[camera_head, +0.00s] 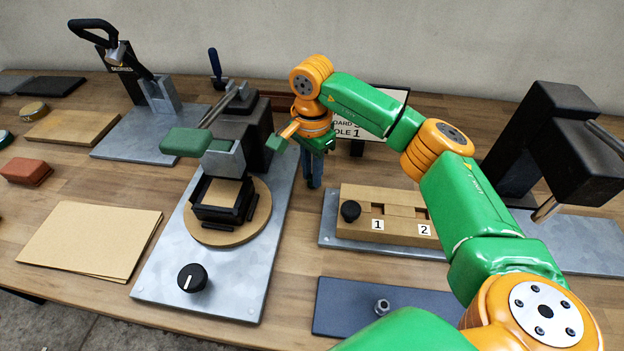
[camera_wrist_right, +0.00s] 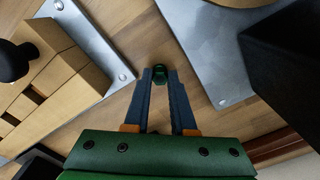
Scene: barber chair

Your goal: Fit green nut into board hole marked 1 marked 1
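My right gripper (camera_head: 312,183) points down at the back middle of the table, left of the wooden board (camera_head: 363,229). In the right wrist view its two fingers (camera_wrist_right: 160,74) close around a small green nut (camera_wrist_right: 159,71), held at their tips. The nut is hidden in the head view. The board carries labels 1 (camera_head: 377,224) and 2 (camera_head: 424,230), with slots behind them and a black knob (camera_head: 350,211) at its left end. The board also shows at the left of the right wrist view (camera_wrist_right: 70,72). My left gripper is not in view.
A press fixture with a metal base plate (camera_head: 222,290) stands left of the gripper. A dark blue mat (camera_head: 340,302) with a grey nut (camera_head: 382,306) lies in front of the board. A partly covered sign (camera_head: 370,122) stands behind. A black machine (camera_head: 540,140) stands right.

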